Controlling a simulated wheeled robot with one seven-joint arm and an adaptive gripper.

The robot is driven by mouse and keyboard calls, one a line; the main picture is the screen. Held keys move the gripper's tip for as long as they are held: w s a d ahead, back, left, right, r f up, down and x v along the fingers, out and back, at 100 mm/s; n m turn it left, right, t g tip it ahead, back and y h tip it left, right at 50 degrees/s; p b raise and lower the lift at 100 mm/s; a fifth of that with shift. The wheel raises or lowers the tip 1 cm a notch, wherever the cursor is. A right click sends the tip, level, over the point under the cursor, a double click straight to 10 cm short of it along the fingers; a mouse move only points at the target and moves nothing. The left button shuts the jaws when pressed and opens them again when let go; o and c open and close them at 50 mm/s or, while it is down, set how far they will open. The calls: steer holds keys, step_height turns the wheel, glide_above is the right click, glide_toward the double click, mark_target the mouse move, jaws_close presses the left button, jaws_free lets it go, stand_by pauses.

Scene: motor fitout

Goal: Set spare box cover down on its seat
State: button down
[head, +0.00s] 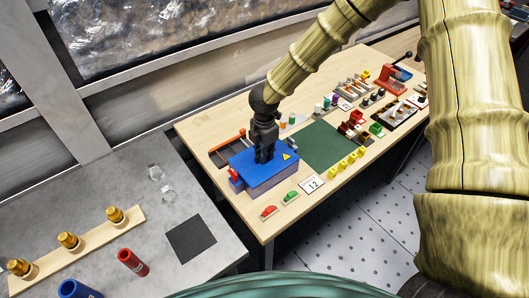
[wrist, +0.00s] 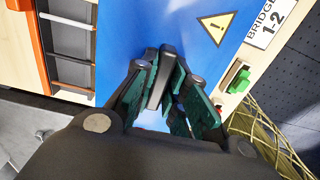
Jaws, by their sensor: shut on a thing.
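The spare box cover is a blue plate (head: 249,158) with a yellow warning triangle, on the left part of the wooden table. In the wrist view the blue cover (wrist: 120,30) fills the upper middle. My gripper (head: 264,157) is above it, pointing down; in the wrist view my gripper (wrist: 163,85) is shut on a dark upright grip on the cover. A grey-blue box side (head: 271,183) shows below the cover's front edge. The seat is hidden beneath, and I cannot tell whether the cover rests on it or hangs just above.
A red part (head: 233,173) is at the box's left end. A dark tray (head: 222,151) lies behind it. Red (head: 268,212) and green (head: 290,197) pieces and a number card (head: 313,184) lie in front. A green mat (head: 321,146) is to the right, mostly clear.

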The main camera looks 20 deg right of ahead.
steer(key=shift+f, duration=0.25)
steer(key=c, duration=1.4)
jaws_free()
steer(key=shift+o, duration=0.2)
step_height(320, 180, up, 12)
